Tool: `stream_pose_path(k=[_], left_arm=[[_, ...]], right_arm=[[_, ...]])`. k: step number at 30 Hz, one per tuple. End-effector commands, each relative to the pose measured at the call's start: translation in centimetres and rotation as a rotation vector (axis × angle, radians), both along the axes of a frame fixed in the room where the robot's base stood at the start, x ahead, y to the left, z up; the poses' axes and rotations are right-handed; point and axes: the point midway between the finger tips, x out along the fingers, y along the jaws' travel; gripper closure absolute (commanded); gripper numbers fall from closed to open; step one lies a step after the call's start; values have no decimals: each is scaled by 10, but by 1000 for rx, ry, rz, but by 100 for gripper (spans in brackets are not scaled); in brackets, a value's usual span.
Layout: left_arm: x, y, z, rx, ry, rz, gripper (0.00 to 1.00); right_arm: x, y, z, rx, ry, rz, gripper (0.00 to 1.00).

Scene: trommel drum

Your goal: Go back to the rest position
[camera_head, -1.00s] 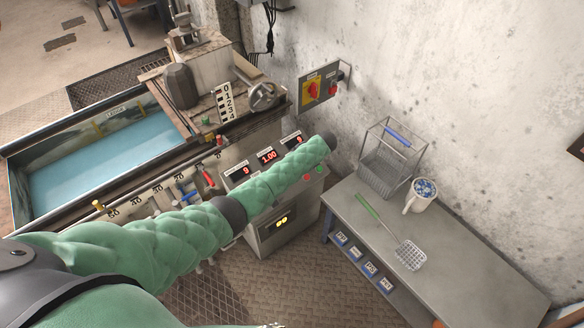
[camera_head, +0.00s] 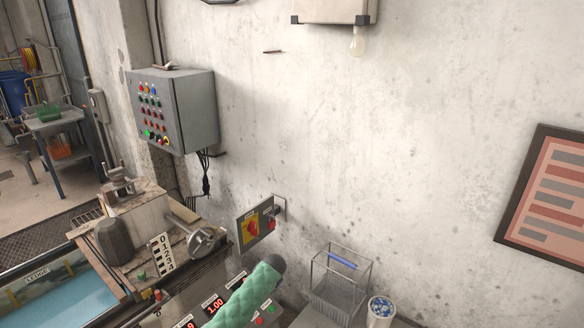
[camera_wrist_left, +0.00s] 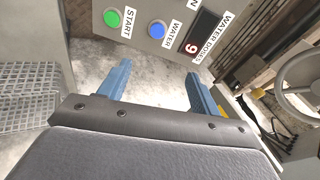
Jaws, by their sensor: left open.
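My left arm in its green padded sleeve (camera_head: 246,292) reaches up from the lower edge of the head view, in front of the control console. Its dark end is by the wall, and the fingers cannot be made out there. In the left wrist view my left gripper (camera_wrist_left: 160,88) shows two blue fingers spread apart with nothing between them. Beyond the fingers are a green START button (camera_wrist_left: 113,18), a blue WATER button (camera_wrist_left: 157,30) and a red-lit display (camera_wrist_left: 193,47) reading 9. My right gripper is not in view.
A red-and-yellow switch box (camera_head: 254,226) is on the wall close to the arm's end. A wire basket (camera_head: 340,285) and a blue-and-white mug (camera_head: 381,309) stand at the lower right. A handwheel (camera_head: 203,241) is left of the arm.

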Motion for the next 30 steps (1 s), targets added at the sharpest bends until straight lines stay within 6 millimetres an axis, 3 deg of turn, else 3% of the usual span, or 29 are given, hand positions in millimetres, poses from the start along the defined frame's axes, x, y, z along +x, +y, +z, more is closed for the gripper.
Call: stream_pose_path(k=[3,6,14,23,30], left_arm=[[12,-13,16,-100,-100,-18,36],[9,-20,16,-179,-161,-24,36],[-27,-20,-14,-324,-240,-6,36],[-121,3,-92,-443,-247,67,36],[-223,31,-166,-473,-176,146,36]], right_arm=[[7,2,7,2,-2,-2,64],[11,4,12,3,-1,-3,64],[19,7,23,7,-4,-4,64],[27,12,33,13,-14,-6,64],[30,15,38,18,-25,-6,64]])
